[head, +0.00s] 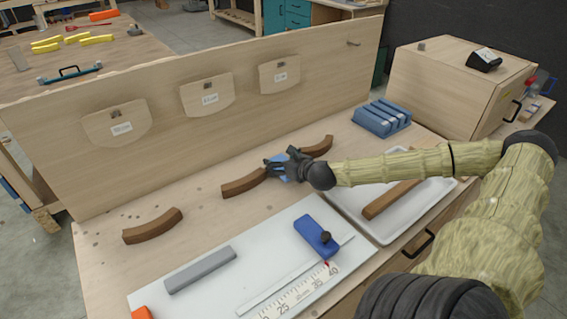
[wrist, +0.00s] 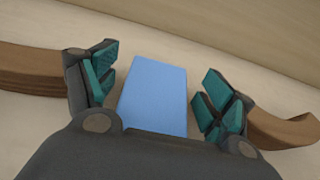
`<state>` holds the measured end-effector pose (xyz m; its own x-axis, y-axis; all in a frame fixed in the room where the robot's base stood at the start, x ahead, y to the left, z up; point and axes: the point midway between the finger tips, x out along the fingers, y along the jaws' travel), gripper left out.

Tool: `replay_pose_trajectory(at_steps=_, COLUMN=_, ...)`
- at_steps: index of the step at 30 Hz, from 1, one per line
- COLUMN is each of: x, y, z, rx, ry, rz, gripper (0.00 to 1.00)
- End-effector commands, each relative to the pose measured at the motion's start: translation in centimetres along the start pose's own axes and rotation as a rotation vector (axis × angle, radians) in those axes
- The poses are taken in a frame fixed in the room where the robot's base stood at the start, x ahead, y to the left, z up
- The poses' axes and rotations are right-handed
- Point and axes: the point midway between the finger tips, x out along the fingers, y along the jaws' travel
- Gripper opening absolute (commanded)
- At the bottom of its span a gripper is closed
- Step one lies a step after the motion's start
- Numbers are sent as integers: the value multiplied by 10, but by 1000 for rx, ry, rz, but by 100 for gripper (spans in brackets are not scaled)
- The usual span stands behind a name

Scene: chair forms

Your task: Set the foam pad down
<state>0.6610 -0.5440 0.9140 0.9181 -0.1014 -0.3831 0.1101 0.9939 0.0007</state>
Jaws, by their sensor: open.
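The foam pad is a flat light blue rectangle (wrist: 155,92) in the wrist view, between my fingers with a gap on each side. It appears to lie on the bench top. In the head view only a bit of blue pad (head: 281,157) shows, mostly hidden by my gripper (head: 274,164). My gripper (wrist: 152,98) is open, its teal-padded fingers on either side of the pad, apart from it. The pad's near end is hidden behind the gripper body.
Curved brown wooden pieces flank the pad, one at left (head: 243,183) and one at right (head: 317,147); another (head: 153,225) lies further left. A blue grooved block (head: 382,118) stands behind. A white tray (head: 447,190) and a white measuring board (head: 190,298) are in front. An upright wooden panel (head: 230,60) backs the bench.

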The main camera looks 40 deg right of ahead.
Motion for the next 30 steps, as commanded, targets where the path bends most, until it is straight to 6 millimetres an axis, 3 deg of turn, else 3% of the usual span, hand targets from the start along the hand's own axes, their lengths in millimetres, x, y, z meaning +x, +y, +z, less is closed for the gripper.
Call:
replay_pose_trajectory(at_steps=6, x=0, y=0, z=0, rx=0, ry=0, rz=0, gripper=81)
replay_pose_trajectory(at_steps=12, x=0, y=0, z=0, rx=0, ry=0, rz=0, gripper=46)
replay_pose_trajectory(at_steps=30, x=-4, y=0, z=8, rx=3, ry=0, rz=-1, gripper=41)
